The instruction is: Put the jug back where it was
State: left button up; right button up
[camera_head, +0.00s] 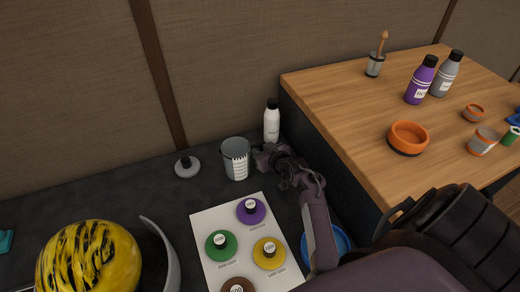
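The jug (236,163) is a grey cylinder with pale markings, standing upright on the dark surface beyond the white sheet. My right gripper (262,157) is at the jug's right side, very close to it or touching it. The fingers are small and dark, and I cannot tell whether they are closed on the jug. The jug's right edge is partly hidden by the gripper. My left gripper is not in view.
A white bottle (271,124) stands behind my gripper, and a grey knobbed disc (187,168) lies left of the jug. A white sheet (207,222) holds several coloured discs. A yellow-black ball (88,262) is front left. A raised wooden table (340,95) bounds the right.

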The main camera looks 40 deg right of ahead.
jog(key=o, duration=0.3)
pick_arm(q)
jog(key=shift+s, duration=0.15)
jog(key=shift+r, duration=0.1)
pick_arm(e)
jog(key=shift+r, duration=0.1)
pick_arm(q)
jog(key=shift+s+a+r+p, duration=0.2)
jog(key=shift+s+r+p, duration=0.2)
jog(key=shift+p, duration=0.3)
pick_arm(e)
jog(key=v, duration=1.2)
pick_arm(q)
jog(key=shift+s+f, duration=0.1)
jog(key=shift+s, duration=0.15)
